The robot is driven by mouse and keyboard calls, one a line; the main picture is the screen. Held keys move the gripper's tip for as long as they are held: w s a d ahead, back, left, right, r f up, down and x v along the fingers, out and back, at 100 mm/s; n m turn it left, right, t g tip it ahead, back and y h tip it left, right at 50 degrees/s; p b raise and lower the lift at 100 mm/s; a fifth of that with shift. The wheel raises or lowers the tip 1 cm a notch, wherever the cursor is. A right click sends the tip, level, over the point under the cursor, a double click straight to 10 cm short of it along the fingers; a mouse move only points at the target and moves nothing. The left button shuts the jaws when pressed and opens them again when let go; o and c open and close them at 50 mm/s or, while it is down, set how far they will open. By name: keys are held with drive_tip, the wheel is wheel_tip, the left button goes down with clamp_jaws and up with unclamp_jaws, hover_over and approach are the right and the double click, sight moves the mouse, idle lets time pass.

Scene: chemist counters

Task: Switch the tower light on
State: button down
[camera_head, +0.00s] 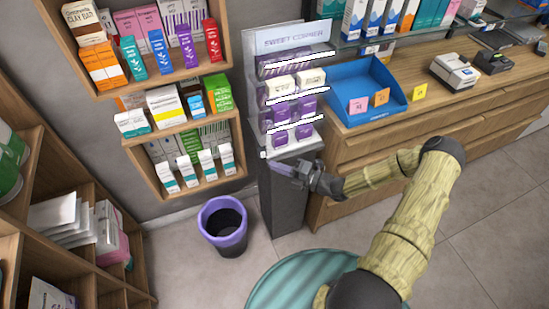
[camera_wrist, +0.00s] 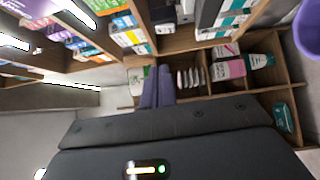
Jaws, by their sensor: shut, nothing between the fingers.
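The tower is the tall grey "SWEET CORNER" display stand (camera_head: 285,208), with purple and cream boxes on its shelves. Bright white strips (camera_head: 297,90) run along its shelf edges and look lit; bright strips also show at the left of the wrist view (camera_wrist: 78,12). A small white piece (camera_head: 263,155) sits at the lower left front corner of the display; I cannot tell for sure whether it is a switch. My gripper (camera_head: 272,166) is just below and right of that piece, in front of the stand. Its purple fingers (camera_wrist: 158,88) are together and empty. Contact cannot be told.
A purple-rimmed bin (camera_head: 222,203) stands on the floor left of the tower. Wall shelves with boxes (camera_head: 185,128) are behind it. A wooden counter (camera_head: 440,115) with a blue tray (camera_head: 350,83) is to the right. Open floor lies in front of the bin.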

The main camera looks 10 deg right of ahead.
drive_tip(key=b+v, duration=0.1)
drive_tip(key=v, duration=0.8)
drive_tip(key=shift+w+d+r, duration=0.2)
drive_tip(key=shift+r, duration=0.2)
drive_tip(key=shift+s+d, duration=0.1)
drive_tip(key=shift+d, duration=0.05)
drive_tip(key=s+a+r+n+g+h, duration=0.1)
drive_tip(key=s+r+n+g+h, duration=0.1)
drive_tip(key=s+n+g, duration=0.35)
drive_tip(key=s+a+r+n+g+h+p, duration=0.1)
drive_tip(key=s+n+g+h, duration=0.15)
drive_tip(key=n, duration=0.65)
drive_tip(key=s+a+r+n+g+h, duration=0.2)
drive_tip(key=s+n+g+h, duration=0.1)
drive_tip(key=n, duration=0.4)
drive_tip(key=s+d+r+n+t+h+p, duration=0.1)
drive_tip(key=d+r+n+t+h+p, duration=0.1)
drive_tip(key=r+n+h, duration=0.6)
wheel_tip(320, 180, up, 7)
drive_tip(key=d+n+t, duration=0.1)
drive_tip(key=n+t, duration=0.1)
drive_tip(key=n, duration=1)
drive_tip(key=shift+s+r+t, duration=0.2)
drive_tip(key=shift+t, duration=0.1)
